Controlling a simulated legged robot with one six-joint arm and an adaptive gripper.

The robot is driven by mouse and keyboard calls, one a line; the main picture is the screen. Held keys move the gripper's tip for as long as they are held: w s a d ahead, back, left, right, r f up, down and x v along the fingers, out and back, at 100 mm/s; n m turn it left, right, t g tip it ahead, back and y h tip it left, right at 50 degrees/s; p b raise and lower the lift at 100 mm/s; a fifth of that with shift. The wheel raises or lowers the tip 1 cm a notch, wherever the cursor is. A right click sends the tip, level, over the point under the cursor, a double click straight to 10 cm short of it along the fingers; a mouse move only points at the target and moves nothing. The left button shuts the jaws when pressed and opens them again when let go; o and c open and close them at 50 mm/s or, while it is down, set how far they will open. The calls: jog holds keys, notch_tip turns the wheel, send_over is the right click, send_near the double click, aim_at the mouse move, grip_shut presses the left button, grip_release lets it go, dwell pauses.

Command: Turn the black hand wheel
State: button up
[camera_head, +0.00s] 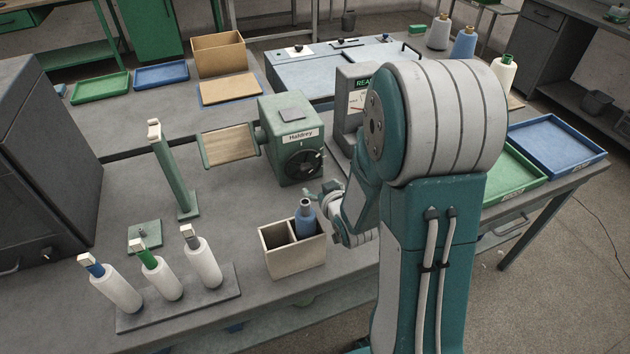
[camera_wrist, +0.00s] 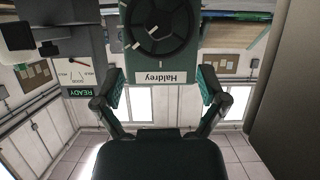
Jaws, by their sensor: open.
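The black hand wheel (camera_head: 303,163) is on the front face of the green winder box (camera_head: 277,157), which is labelled Haldrey. In the wrist view the picture is upside down, and the hand wheel (camera_wrist: 160,24) shows at the top, cut by the edge, with the label below it. My gripper (camera_head: 327,194) is in front of the box, slightly right of and below the wheel in the head view. In the wrist view my gripper (camera_wrist: 160,92) has its two fingers wide apart with nothing between them. The fingers appear clear of the wheel.
A gauge panel reading READY (camera_head: 357,101) is right of the winder. A wooden drum (camera_head: 229,145) sticks out left.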

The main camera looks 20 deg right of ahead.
jog(key=shift+s+r, duration=0.1)
jog(key=shift+s, duration=0.25)
